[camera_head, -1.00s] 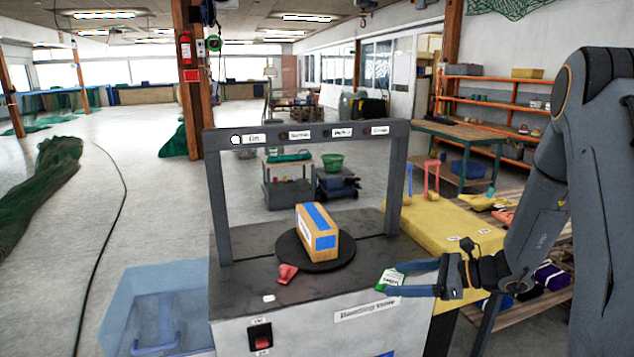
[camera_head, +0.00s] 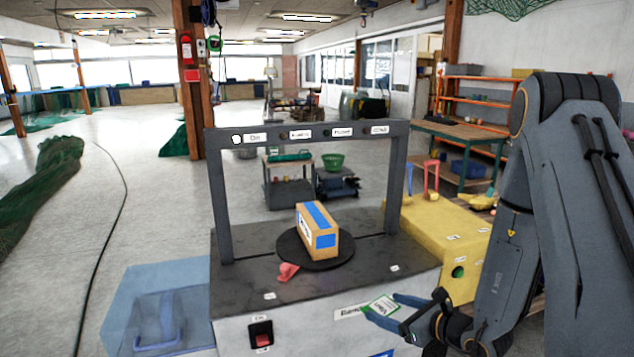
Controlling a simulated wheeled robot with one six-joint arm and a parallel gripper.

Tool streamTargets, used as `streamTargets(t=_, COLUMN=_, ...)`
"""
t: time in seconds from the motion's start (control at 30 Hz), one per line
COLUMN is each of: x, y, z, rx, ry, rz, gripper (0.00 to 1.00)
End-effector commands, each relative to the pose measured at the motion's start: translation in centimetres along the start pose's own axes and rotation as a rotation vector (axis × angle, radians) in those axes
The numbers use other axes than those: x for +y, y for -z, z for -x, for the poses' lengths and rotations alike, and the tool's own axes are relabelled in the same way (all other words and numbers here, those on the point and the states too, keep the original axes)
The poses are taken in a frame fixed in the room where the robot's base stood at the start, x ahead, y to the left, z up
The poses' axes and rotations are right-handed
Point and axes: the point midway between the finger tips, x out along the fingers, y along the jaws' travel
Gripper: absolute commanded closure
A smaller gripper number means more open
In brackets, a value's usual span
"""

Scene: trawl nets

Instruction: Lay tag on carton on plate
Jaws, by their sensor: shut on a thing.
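A brown carton (camera_head: 312,228) with blue tape stands on the round black plate (camera_head: 290,250) on top of the grey machine. A small white and green tag (camera_head: 379,307) is held in my gripper (camera_head: 382,310). My gripper is shut on the tag at the front right corner of the machine, to the right of and nearer than the carton. The tag is tilted and apart from the carton. The fingers hide part of the machine's front label.
A grey frame (camera_head: 304,134) arches over the machine top (camera_head: 240,280), behind the carton. A yellow box (camera_head: 440,235) stands to the right. The machine top left of the plate is clear.

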Motion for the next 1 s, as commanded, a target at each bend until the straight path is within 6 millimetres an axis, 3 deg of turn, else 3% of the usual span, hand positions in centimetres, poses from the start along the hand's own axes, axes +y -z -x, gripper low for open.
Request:
streamTargets(t=0.13, x=0.6, y=2.4, z=0.6, rx=0.002, ry=0.078, rz=-0.038, gripper=0.51)
streamTargets(t=0.27, x=0.6, y=3.2, z=1.0, rx=0.0, ry=0.113, rz=-0.048, gripper=0.51)
streamTargets(t=1.0, x=0.6, y=3.3, z=1.0, rx=-0.003, ry=0.117, rz=-0.049, gripper=0.51)
